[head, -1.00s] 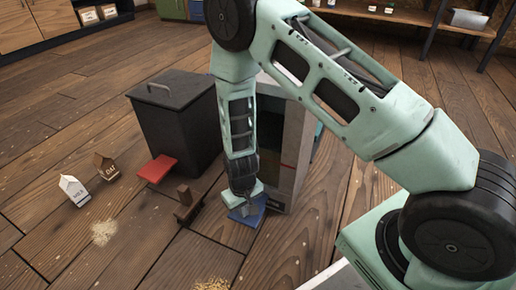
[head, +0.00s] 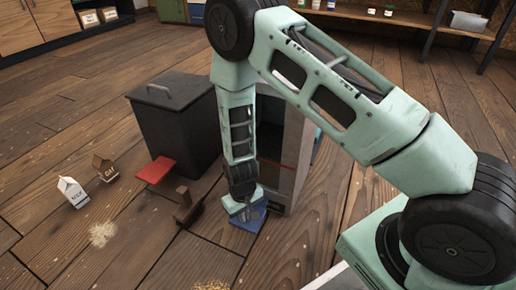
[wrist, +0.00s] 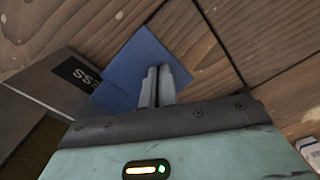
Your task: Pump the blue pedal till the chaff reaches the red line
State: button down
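The blue pedal (head: 256,216) sits low at the front foot of a grey cabinet (head: 301,150) with a dark window. In the wrist view the pedal (wrist: 135,62) lies beneath my fingertips. My gripper (head: 241,216) points down over the pedal with its two fingers together and nothing between them. In the wrist view the shut gripper (wrist: 159,73) overlaps the pedal's right part; it looks in contact, but I cannot be sure. A thin red line (head: 288,165) shows faintly on the window. My arm hides part of the window, and I cannot make out the chaff level.
A red pedal (head: 156,170) sits before a black lidded bin (head: 173,125). A small brown wooden post (head: 184,203) stands between the pedals. Two small cartons, one white (head: 72,191) and one brown (head: 104,168), are at left. Pale spills (head: 102,234) lie on otherwise open floor.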

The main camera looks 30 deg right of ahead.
jog(key=shift+s, duration=0.1)
notch_tip(320, 180, up, 9)
jog(key=p, duration=0.8)
jog(key=shift+p, duration=0.4)
